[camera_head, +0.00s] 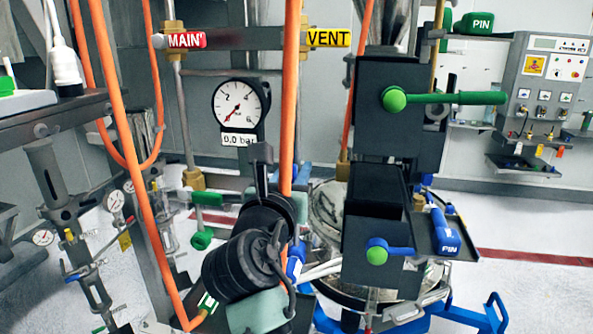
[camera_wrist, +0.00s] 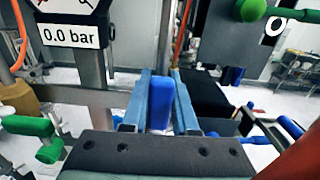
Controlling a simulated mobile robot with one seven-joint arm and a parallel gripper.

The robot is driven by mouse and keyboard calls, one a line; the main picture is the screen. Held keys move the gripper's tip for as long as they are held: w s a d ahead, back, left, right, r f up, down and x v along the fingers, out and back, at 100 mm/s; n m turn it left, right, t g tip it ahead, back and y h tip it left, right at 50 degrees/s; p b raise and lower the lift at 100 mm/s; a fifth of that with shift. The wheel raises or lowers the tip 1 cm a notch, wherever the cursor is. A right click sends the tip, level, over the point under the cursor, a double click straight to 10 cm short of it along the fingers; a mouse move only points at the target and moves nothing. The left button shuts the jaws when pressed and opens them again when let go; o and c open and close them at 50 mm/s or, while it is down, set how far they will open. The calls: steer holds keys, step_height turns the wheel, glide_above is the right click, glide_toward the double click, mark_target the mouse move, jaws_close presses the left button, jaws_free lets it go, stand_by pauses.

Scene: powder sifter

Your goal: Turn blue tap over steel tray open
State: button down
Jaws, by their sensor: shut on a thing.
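A blue tap handle (camera_wrist: 160,104) stands between the two bluish-grey fingers of my gripper (camera_wrist: 160,98) in the wrist view. The fingers are shut on it, one on each side. In the head view, a blue part (camera_head: 295,262) shows at the right of my black wrist, where most of the gripper and handle are hidden. The valve body below the handle is hidden in both views. A round shiny metal vessel (camera_head: 329,208) lies behind the gripper, partly covered; I cannot tell whether it is the steel tray.
A blue lever with a green knob (camera_head: 377,253) is close on the right, below a green lever (camera_head: 450,98). A blue PIN block (camera_head: 446,233) sits on a dark shelf. A gauge (camera_head: 240,105) reads 0.0 bar. Orange hoses (camera_head: 127,150) hang nearby.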

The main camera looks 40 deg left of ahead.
steer(key=c, duration=0.7)
jaws_free()
steer(key=b+v, duration=0.5)
steer(key=v, duration=0.8)
steer(key=shift+w, duration=0.1)
